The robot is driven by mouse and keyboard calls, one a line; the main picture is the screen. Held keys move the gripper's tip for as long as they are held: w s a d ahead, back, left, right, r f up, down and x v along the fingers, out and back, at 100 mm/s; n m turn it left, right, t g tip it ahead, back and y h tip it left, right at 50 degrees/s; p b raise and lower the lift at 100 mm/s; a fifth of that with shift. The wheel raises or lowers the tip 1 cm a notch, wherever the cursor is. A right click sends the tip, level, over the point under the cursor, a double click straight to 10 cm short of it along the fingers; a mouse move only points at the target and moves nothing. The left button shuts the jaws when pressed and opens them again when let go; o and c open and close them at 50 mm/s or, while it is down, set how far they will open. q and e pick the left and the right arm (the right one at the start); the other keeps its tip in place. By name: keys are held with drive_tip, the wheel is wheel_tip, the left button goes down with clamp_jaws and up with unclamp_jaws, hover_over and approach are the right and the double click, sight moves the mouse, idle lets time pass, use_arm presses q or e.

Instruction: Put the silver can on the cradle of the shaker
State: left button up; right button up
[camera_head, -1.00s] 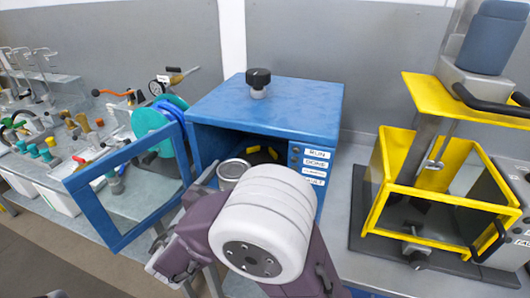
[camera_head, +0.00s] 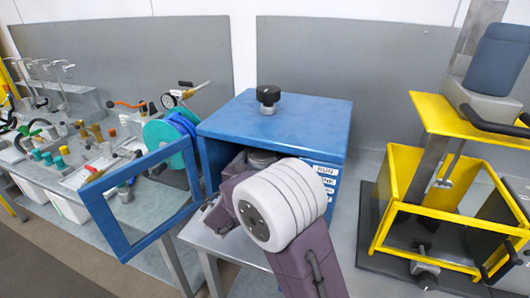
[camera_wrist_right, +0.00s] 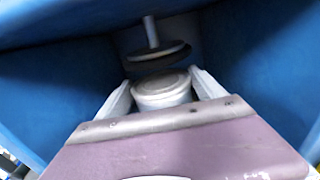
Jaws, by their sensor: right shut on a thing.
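The silver can (camera_wrist_right: 161,92) is upright between the two pale fingers of my right gripper (camera_wrist_right: 163,88) in the right wrist view. The gripper is shut on it, inside the blue shaker box (camera_head: 275,118). In the head view only a little of the can (camera_head: 263,157) shows in the box opening, behind my wrist. A dark round clamp plate (camera_wrist_right: 158,57) on a metal rod is just above and beyond the can. The cradle is hidden behind the can and gripper; I cannot tell whether the can touches it. My left gripper is not in view.
The shaker's blue framed door (camera_head: 142,195) stands open at the left. A black knob (camera_head: 268,95) is on the box top. A yellow-framed machine (camera_head: 440,215) stands at the right. Hoses, valves and tools crowd the bench at the left.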

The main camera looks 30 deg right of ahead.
sight(265, 153)
drive_tip(key=x, duration=0.4)
drive_tip(key=shift+d+r+p, duration=0.1)
drive_tip(key=shift+d+p, duration=0.1)
drive_tip(key=shift+p, duration=0.1)
drive_tip(key=shift+f, duration=0.35)
drive_tip(key=shift+a, duration=0.15)
drive_tip(key=o, duration=2.1)
drive_tip(key=shift+f, duration=0.15)
drive_tip(key=shift+c, duration=0.2)
drive_tip(key=shift+r, duration=0.3)
drive_tip(key=b+v, duration=0.1)
drive_tip(key=v, duration=1.1)
drive_tip(key=shift+a+f, duration=0.1)
drive_tip(key=shift+f, duration=0.05)
